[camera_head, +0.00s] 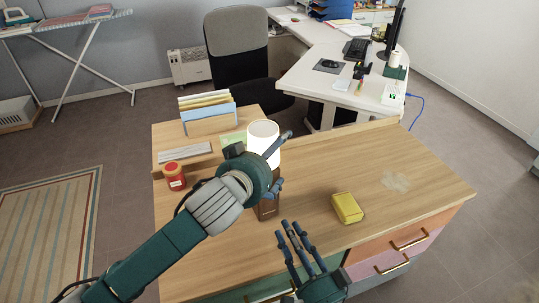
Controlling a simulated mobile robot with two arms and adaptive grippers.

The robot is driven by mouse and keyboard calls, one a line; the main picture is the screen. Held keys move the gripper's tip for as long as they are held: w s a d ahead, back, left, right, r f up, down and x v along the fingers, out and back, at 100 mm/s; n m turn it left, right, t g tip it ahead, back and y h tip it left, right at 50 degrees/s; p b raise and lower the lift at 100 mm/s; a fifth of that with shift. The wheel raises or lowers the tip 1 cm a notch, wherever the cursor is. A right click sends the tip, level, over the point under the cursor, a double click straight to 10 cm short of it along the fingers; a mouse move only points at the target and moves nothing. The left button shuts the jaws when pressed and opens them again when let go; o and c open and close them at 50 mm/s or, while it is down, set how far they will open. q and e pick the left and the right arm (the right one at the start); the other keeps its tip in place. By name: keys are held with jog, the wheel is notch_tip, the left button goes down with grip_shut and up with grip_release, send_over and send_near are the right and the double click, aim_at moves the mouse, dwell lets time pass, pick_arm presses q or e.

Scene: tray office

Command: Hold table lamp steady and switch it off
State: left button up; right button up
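The table lamp stands upright on the wooden desk, with a bright white cylindrical shade (263,132) and a brown base (267,208). My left gripper (279,160) is at the lamp, between shade and base. Its wrist hides the middle of the lamp, and its blue fingers show at the lamp's right side. Whether they press on it I cannot tell. My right gripper (295,231) is open and empty, fingers spread, in front of the lamp base near the desk's front edge. The lamp's switch is not visible.
A yellow box (347,208) lies right of the lamp. A red jar (174,176), a grey keyboard-like slab (185,152) and a file holder (211,125) stand on the left side. The desk's right side (420,165) is mostly clear.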

pick_arm(q)
jog(key=shift+a, duration=0.1)
jog(key=c, duration=1.9)
pick_arm(e)
jog(key=shift+d+r, duration=0.15)
jog(key=shift+d, duration=0.15)
jog(key=c, duration=0.7)
jog(key=shift+m+g+h, duration=0.5)
jog(key=shift+m+g, duration=0.3)
jog(key=d, duration=0.1)
jog(key=d+r, duration=0.1)
jog(key=s+d+r, duration=0.1)
jog(key=d, duration=0.1)
grip_shut()
pick_arm(q)
jog(key=shift+f, duration=0.1)
pick_arm(e)
jog(key=shift+s+a+r+g+y, duration=0.1)
jog(key=shift+s+r+g+y, duration=0.15)
jog(key=shift+s+r+g, duration=0.45)
jog(key=shift+s+a+r+g+y, duration=0.1)
jog(key=shift+s+r+g+y, duration=0.25)
jog(key=shift+s, duration=0.5)
